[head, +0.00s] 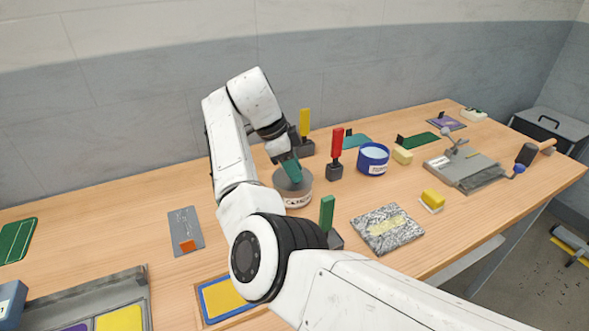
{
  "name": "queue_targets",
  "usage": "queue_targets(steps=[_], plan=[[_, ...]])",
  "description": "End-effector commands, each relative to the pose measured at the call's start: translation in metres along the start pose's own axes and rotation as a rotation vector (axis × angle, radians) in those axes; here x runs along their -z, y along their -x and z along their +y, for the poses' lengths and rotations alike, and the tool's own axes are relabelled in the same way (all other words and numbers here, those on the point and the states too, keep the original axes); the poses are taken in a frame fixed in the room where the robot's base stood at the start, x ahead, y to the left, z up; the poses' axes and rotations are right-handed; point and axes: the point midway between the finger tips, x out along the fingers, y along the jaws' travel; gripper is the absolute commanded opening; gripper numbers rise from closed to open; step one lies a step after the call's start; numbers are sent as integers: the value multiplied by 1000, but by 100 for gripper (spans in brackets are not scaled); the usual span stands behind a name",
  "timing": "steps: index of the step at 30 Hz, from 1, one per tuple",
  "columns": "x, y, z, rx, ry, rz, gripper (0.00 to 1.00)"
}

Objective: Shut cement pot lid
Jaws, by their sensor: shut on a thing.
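The cement pot (299,199) is a squat, pale round pot with a printed label, left of the middle of the workbench. Its grey lid (303,184) shows at the top of the pot, partly behind my gripper. My gripper (291,174) comes down over the lid from above, with a teal part at its end. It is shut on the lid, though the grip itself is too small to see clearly. I cannot tell whether the lid is fully seated on the rim.
Upright tools with yellow (304,122), red (337,143) and green (327,213) handles stand around the pot. A blue pot (373,159) is to its right. A speckled slab (386,229) lies in front. A grey press (465,169) stands further right.

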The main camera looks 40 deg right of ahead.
Motion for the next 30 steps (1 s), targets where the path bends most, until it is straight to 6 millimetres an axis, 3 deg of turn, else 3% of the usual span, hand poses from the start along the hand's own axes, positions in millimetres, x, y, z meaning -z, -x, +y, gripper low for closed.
queue_targets(steps=[13, 14, 21, 30], plan=[[-1, 1, 0, -2, -9, -3, 0], [-1, 1, 0, -2, -9, -3, 28], [-1, 1, 0, -3, -8, -2, 51], [-1, 3, 0, -3, -8, -2, 52]])
